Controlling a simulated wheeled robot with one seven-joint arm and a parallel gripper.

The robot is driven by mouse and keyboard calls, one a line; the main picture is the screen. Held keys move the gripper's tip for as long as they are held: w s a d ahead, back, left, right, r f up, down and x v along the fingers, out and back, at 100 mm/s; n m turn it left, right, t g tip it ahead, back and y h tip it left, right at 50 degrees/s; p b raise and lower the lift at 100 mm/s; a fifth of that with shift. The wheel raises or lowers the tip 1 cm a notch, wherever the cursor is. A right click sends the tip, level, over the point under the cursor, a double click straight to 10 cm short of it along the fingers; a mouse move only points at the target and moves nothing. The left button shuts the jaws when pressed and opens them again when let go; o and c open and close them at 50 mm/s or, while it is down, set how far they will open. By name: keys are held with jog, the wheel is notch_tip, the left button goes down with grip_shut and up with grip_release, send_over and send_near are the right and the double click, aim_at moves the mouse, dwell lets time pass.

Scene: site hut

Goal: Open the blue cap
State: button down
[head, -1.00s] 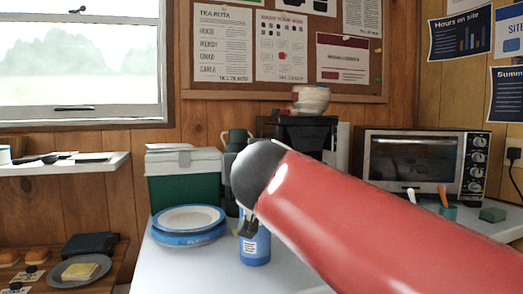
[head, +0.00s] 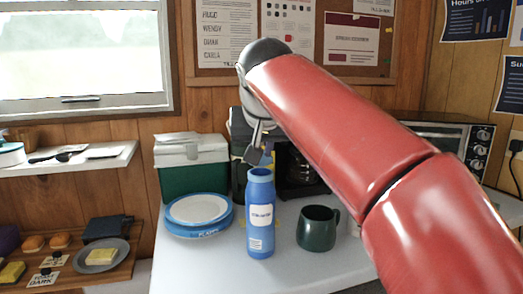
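A blue bottle (head: 260,222) with a white label stands upright on the white table, in the middle of the head view. Its narrower blue top (head: 260,175) is in plain view, but I cannot tell whether a separate cap sits on it. My gripper (head: 253,156) is just above the bottle top, pointing down, and looks apart from it. My red arm comes in from the right. The gripper shows side-on and small, so its opening and anything between its fingers are unclear.
A dark green mug (head: 316,230) stands right of the bottle. A black coffee machine (head: 303,176) is behind, partly hidden by my arm. The front of the white table (head: 200,270) is clear.

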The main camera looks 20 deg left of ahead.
jog(key=shift+w+a+g, duration=0.1)
jog(key=shift+w+g, duration=0.15)
jog(key=shift+g, duration=0.15)
jog(key=shift+r, duration=0.1)
dwell(0.3)
jog(key=c, duration=1.4)
grip_release()
jog(key=shift+w, duration=0.1)
jog(key=shift+o, duration=0.2)
jog(key=shift+r, duration=0.1)
jog(key=v, duration=0.7)
jog(key=shift+r, duration=0.35)
